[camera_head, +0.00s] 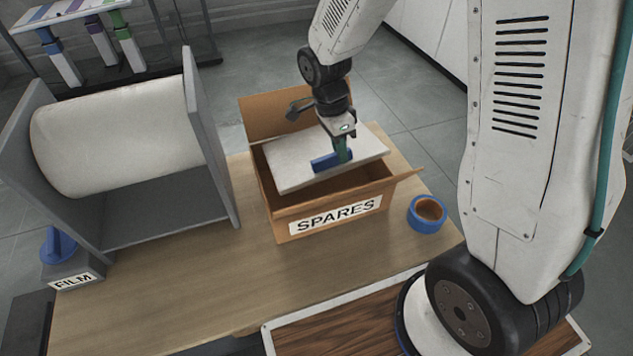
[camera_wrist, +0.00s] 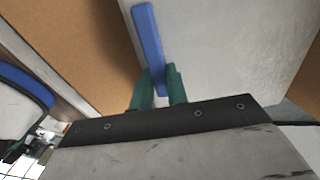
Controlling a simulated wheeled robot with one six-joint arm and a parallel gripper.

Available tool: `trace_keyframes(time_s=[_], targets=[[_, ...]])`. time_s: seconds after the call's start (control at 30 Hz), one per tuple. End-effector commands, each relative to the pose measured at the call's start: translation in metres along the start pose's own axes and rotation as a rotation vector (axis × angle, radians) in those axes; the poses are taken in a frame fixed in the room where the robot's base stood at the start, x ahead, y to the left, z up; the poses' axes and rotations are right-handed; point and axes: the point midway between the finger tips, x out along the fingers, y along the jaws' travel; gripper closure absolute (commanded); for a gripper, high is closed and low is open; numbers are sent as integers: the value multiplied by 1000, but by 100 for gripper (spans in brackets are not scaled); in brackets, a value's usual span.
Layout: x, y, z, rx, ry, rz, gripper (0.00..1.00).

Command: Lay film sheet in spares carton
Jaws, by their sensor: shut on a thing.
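The film sheet (camera_head: 290,166) is a flat whitish panel with a blue bar handle (camera_head: 325,162) on it. My gripper (camera_head: 341,157) is shut on the blue handle, with the sheet under it. The sheet lies over the opening of the cardboard spares carton (camera_head: 335,215), a little tilted, and its right end reaches past the carton's edge in the head view. I cannot tell whether it touches the carton. In the wrist view the blue handle (camera_wrist: 149,40) stands between the green fingers, with the pale sheet (camera_wrist: 225,45) to the right.
A large white roll (camera_head: 115,135) sits in a grey stand at the left of the wooden table (camera_head: 200,290). A block labelled FILM (camera_head: 75,272) with a blue knob stands at the front left. Blue tape (camera_head: 427,214) lies right of the carton. The carton's flaps stand open.

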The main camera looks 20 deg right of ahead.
Motion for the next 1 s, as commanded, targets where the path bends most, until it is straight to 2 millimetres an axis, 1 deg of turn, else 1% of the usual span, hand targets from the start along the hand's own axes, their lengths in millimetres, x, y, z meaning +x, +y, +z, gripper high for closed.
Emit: trace_keyframes(time_s=[0.03, 0.17, 0.4, 0.67, 0.8, 0.87, 1.0], targets=[[9, 0, 0, 1, 2, 6, 100], [27, -2, 0, 3, 4, 10, 100], [70, -10, 1, 13, 2, 12, 100], [91, -15, 2, 12, 2, 10, 100], [112, -19, 6, 12, 2, 12, 100], [119, -21, 8, 11, 2, 10, 100], [122, -22, 9, 11, 2, 7, 100]])
